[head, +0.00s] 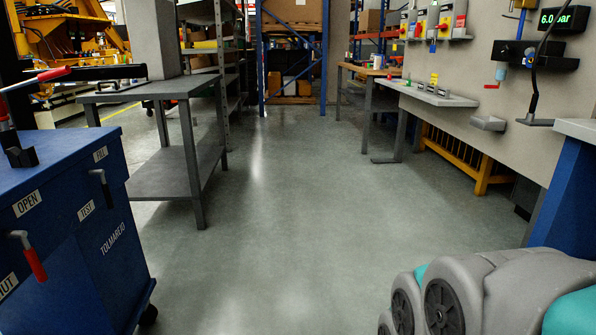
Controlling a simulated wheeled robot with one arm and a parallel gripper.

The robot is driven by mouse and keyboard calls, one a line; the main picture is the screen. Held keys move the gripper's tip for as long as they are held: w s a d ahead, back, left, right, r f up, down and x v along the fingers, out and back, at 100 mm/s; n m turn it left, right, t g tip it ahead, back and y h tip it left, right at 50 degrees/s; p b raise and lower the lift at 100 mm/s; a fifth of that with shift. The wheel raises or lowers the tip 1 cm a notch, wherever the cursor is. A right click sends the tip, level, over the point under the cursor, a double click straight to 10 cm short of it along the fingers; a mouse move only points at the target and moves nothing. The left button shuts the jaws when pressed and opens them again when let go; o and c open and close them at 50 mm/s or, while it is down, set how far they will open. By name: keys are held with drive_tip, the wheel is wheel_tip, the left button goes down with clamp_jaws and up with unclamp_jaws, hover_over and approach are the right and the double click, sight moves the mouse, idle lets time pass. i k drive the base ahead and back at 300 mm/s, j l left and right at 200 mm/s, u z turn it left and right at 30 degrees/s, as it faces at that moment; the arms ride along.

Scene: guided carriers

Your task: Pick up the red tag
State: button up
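I cannot make out a red tag for certain in the head view. Small red parts show on the yellow-and-red switch boxes (446,19) on the right wall panel, but they are too small to tell whether one is a tag. Small coloured pieces (434,82), one of them yellow, stand on the grey ledge (450,98) below the boxes. My gripper is not in view; grey and teal parts of my own arm fill the lower right corner.
A blue cabinet (75,235) with red-handled levers stands close on the left. Behind it is a grey two-level table (165,88). A workbench (352,68) and a yellow rack (455,155) line the right. The floor (270,200) between is clear back to the blue shelving (325,55).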

sight(461, 20)
drive_tip(key=i, duration=2.15)
drive_tip(key=i+j+z, duration=0.25)
drive_tip(key=i+z, duration=0.25)
drive_tip(key=i, duration=0.35)
drive_tip(key=i+j+z, duration=0.5)
drive_tip(key=i, duration=0.3)
drive_tip(key=i+j+z, duration=0.5)
drive_tip(key=i+j, duration=0.15)
drive_tip(key=j, duration=0.25)
